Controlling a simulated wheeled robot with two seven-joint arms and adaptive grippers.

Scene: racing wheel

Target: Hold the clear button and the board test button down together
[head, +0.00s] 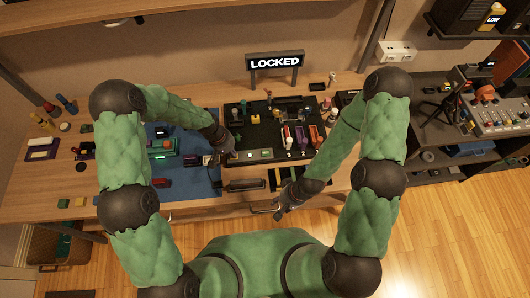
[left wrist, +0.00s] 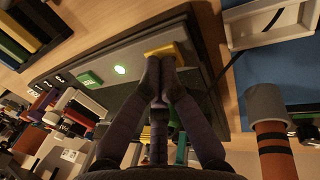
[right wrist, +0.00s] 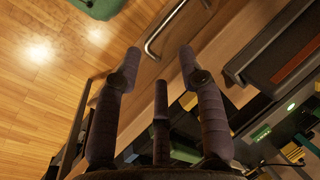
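A grey strip (left wrist: 140,60) runs along the front of the black board (head: 262,125). I cannot read which is the clear or board test button. My left gripper (head: 226,152) is shut and empty; in the left wrist view its tips (left wrist: 162,66) are together at the yellow button, and I cannot tell if they press it. My right gripper (head: 281,211) is open and empty, by the table's front edge; its tips (right wrist: 160,53) are spread apart.
A lit "LOCKED" sign (head: 274,62) stands behind the board. A metal drawer handle (right wrist: 158,35) is close to my right gripper. A blue mat (head: 205,182) lies left of the board.

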